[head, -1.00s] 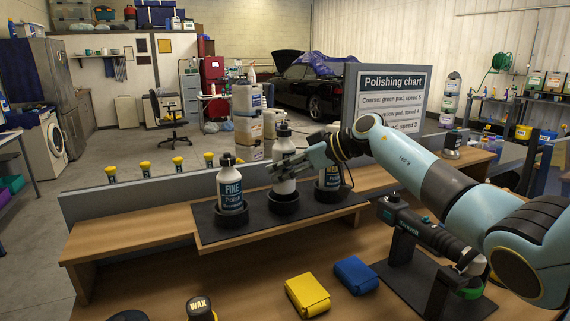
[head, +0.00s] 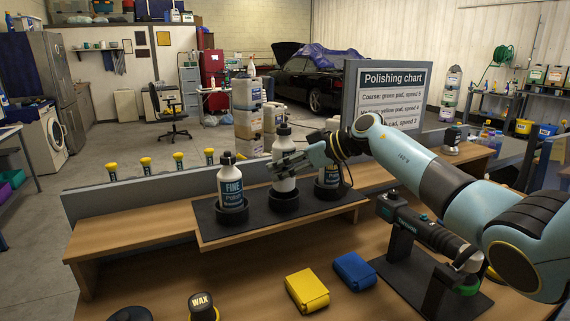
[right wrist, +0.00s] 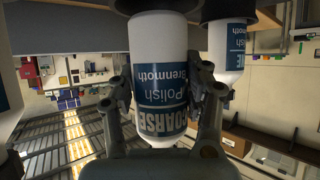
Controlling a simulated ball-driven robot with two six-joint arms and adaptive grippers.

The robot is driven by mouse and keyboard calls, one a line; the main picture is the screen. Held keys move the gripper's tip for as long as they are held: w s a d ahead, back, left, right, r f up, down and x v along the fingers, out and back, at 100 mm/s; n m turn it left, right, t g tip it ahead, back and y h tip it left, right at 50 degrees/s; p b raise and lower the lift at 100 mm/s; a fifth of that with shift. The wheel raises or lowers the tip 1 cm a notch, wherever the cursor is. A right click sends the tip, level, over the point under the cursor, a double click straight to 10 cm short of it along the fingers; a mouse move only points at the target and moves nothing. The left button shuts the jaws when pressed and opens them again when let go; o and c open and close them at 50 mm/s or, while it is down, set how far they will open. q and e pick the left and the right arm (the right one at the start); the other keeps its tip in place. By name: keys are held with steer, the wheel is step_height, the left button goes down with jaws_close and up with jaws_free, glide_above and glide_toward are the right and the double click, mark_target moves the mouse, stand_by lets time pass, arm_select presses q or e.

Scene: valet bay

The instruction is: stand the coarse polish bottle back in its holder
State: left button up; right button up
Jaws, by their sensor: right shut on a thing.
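The coarse polish bottle (head: 284,153), white with a dark cap and blue label, is upright over the middle black ring holder (head: 284,205) on the shelf. Its base is at the ring; I cannot tell whether it rests fully inside. My right gripper (head: 285,165) reaches in from the right and is shut on the bottle. In the right wrist view, which is upside down, the fingers flank the bottle's COARSE label (right wrist: 160,105), and its base meets the dark holder (right wrist: 155,5) at the top. My left gripper is not in view.
The FINE polish bottle (head: 231,185) stands in the left ring, and another bottle (head: 330,176) stands in the right ring, partly behind my gripper.

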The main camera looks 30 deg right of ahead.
mark_target(294, 177)
steer(key=shift+f, duration=0.2)
steer(key=shift+f+b, duration=0.35)
steer(key=shift+f, duration=0.7)
steer(key=shift+f, duration=0.55)
steer(key=o, duration=1.4)
steer(key=shift+f, duration=0.1)
steer(key=v, duration=1.2)
